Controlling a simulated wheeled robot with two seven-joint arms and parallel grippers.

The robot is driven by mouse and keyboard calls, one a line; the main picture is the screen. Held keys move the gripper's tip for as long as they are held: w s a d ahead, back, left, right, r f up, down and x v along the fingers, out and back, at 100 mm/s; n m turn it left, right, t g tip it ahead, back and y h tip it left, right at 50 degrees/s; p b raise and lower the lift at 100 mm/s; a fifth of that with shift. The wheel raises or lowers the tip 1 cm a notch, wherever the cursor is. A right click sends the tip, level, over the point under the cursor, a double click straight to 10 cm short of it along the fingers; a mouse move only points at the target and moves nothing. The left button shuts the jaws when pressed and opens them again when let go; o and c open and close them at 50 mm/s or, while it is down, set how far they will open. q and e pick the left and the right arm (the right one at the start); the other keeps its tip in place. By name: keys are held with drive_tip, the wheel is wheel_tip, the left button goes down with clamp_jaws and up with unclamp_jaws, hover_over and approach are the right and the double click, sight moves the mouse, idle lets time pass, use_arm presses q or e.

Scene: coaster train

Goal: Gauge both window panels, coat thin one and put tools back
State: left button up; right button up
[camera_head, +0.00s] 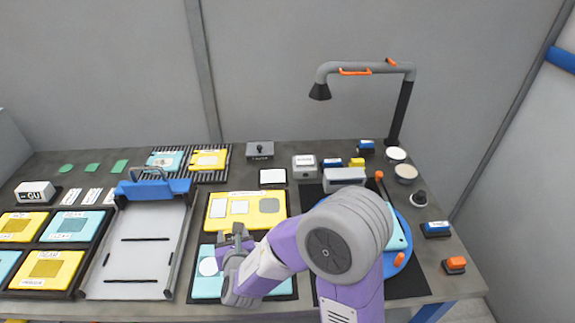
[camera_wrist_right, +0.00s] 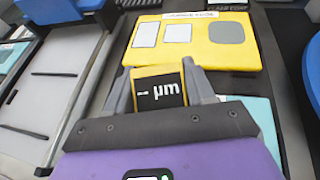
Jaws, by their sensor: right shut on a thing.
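My right gripper (camera_head: 237,240) is shut on a gauge (camera_wrist_right: 160,90) with a yellow rim and a black display reading "-- µm". It is over the front middle of the table, by the border between a yellow panel (camera_head: 270,207) and a teal panel (camera_head: 206,287). The yellow panel bears two pale patches and a grey one; it also shows ahead of the gauge in the right wrist view (camera_wrist_right: 190,61). The teal panel has a white disc and is partly hidden by my gripper. I cannot tell whether the gauge touches a panel. My left gripper is out of view.
A grey sliding frame with a blue bar (camera_head: 153,189) stands left, beside trays of yellow and teal panels (camera_head: 73,226). At right, my arm partly covers a blue round plate (camera_head: 407,250) with a teal piece. A lamp (camera_head: 398,110) and small boxes stand behind.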

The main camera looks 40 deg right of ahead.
drive_tip(key=w+d+r+m+g+h, duration=0.25)
drive_tip(key=w+d, duration=0.25)
drive_tip(key=d, duration=0.4)
drive_tip(key=w+d+r+m+g+h, duration=0.2)
drive_tip(key=w+d+m+h, duration=0.3)
drive_tip(key=d, duration=0.5)
drive_tip(key=shift+n+y, duration=0.45)
drive_tip(key=shift+y, duration=0.1)
drive_tip(key=f+b, duration=0.1)
drive_tip(key=f, duration=0.1)
drive_tip(key=f+b, duration=0.4)
drive_tip(key=shift+w+a+f, duration=0.1)
drive_tip(key=shift+w+a, duration=0.1)
drive_tip(key=shift+w, duration=0.1)
drive_tip(key=shift+f+b, duration=0.6)
drive_tip(key=shift+b, duration=0.1)
drive_tip(key=shift+f+b, duration=0.15)
drive_tip(key=shift+b, duration=0.2)
drive_tip(key=o, duration=1.4)
drive_tip(key=shift+a, duration=0.1)
drive_tip(key=shift+r+p, duration=2.4)
drive_tip(key=shift+r, duration=0.6)
drive_tip(key=shift+r, duration=0.1)
